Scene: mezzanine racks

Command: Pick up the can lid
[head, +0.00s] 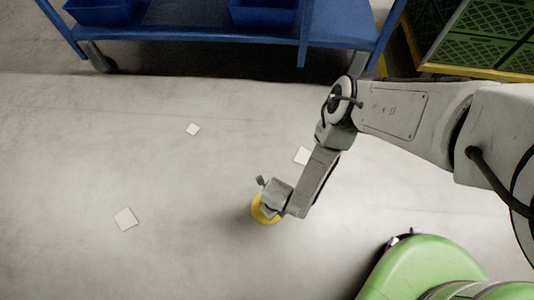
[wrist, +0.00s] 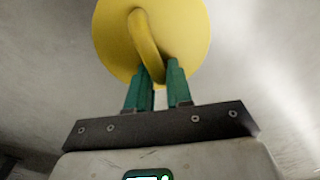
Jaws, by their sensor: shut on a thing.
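The can lid (wrist: 185,35) is a round yellow disc with a raised yellow loop handle. In the wrist view it fills the upper middle, beyond the fingertips. My gripper (wrist: 160,80) has two green fingers, shut on the loop handle of the lid. In the head view the lid (head: 259,210) shows as a yellow edge beneath my gripper, which hides most of it. A dark shadow lies on the floor to its left. I cannot tell exactly how far the lid is from the floor.
A blue cart (head: 200,33) with blue bins (head: 101,11) stands at the top. Green crates (head: 490,55) on a yellow-edged frame are at the top right. White squares (head: 126,219) lie scattered on the grey floor. The floor to the left is otherwise clear.

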